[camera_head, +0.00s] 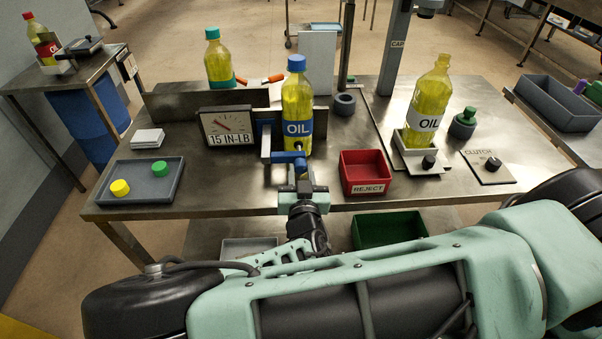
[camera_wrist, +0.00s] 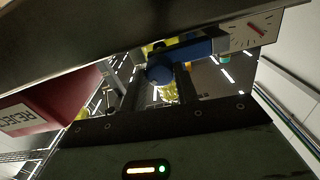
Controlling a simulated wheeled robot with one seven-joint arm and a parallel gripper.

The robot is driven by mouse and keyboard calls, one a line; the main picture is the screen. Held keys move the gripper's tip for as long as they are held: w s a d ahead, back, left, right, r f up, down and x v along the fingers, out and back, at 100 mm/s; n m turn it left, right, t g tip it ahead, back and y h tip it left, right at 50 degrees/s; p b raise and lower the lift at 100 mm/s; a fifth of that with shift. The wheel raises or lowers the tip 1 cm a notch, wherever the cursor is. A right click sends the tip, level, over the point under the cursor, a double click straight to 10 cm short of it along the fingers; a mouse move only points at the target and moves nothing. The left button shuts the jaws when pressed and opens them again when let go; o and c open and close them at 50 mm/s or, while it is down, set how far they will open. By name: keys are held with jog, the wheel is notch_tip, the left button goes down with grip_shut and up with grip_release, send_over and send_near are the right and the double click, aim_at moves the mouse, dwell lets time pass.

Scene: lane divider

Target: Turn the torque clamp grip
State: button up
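The torque clamp has a blue grip (camera_head: 284,157) at the front edge of the steel table, below a bottle with a blue cap and blue OIL label (camera_head: 297,110). Its gauge (camera_head: 226,127) stands to the left, marked 15 IN-LB, with a red needle. My gripper (camera_head: 301,172) is right at the grip's right end. In the wrist view the rounded blue end of the grip (camera_wrist: 160,73) shows between my two dark fingers (camera_wrist: 157,90). The fingers stand apart, with a small gap visible on the left side; contact on the right side is unclear.
A red REJECT bin (camera_head: 366,173) stands close to the right of my gripper. A grey tray (camera_head: 140,184) with yellow and green caps lies left. Another oil bottle (camera_head: 425,110) stands in a holder at right, near a CLUTCH dial plate (camera_head: 489,165). A green bin (camera_head: 388,230) sits below the table.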

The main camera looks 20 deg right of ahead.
jog(key=c, duration=0.3)
jog(key=n+b, duration=0.2)
jog(key=n, duration=0.2)
jog(key=shift+f+n, duration=0.1)
jog(key=shift+n, duration=0.2)
jog(key=n+b, duration=0.1)
jog(key=n, duration=0.2)
jog(key=shift+n, duration=0.3)
jog(key=n+b, duration=0.1)
jog(key=n, duration=0.3)
jog(key=shift+a+n, duration=0.1)
jog(key=shift+n, duration=0.2)
jog(key=n, duration=0.8)
jog(key=shift+n, duration=0.6)
